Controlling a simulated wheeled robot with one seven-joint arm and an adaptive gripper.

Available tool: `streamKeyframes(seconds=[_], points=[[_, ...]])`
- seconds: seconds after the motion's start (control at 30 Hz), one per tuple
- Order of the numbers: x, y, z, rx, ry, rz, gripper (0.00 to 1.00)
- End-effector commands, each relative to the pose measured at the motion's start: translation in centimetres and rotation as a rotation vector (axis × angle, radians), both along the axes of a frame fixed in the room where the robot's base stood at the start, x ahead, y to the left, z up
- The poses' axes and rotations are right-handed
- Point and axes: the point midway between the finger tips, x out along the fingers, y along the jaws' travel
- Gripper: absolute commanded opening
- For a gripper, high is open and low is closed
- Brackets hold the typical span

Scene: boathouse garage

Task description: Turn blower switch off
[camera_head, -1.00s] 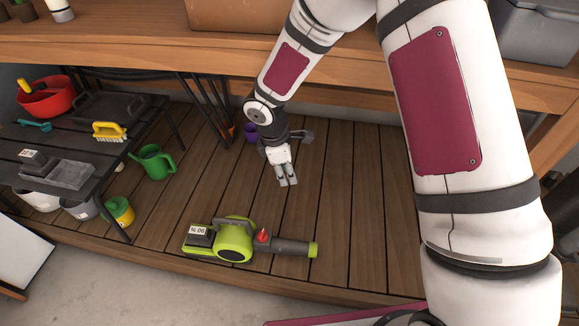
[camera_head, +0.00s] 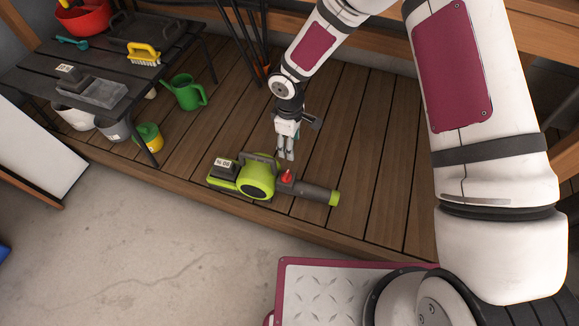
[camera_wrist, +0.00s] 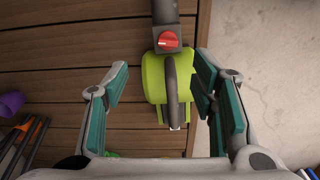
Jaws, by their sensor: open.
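The lime-green and grey blower (camera_head: 256,184) lies on the wooden deck near its front edge, its nozzle pointing right. Its red switch (camera_head: 287,175) stands on the grey part between body and nozzle. In the wrist view the red switch (camera_wrist: 168,41) is a round knob with a pale line, above the green body (camera_wrist: 153,78) and the dark handle. My gripper (camera_head: 286,155) points down just behind the switch in the head view, apart from it. In the wrist view my gripper (camera_wrist: 163,95) is open, with a finger on each side of the blower and nothing held.
A dark slatted table (camera_head: 35,92) at the left bears a yellow brush (camera_head: 144,54), grey trays and a red bowl (camera_head: 82,18). A green watering can (camera_head: 186,93) and a yellow-green pot (camera_head: 148,137) stand on the deck. Deck right of the blower is clear.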

Motion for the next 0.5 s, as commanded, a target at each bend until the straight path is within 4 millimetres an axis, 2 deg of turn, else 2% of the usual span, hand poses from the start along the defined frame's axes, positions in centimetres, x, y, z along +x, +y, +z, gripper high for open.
streamKeyframes(seconds=[0.03, 0.13, 0.27, 0.5], points=[[-0.3, 0.7, -1.4, 0.015, 0.008, -0.024, 0.52], [-0.6, 1.5, -2.5, 0.031, 0.014, -0.053, 0.52], [-0.6, 1.6, -3.7, 0.034, 0.015, -0.058, 0.52], [-0.7, 1.5, -8.1, 0.033, 0.017, -0.057, 0.52]])
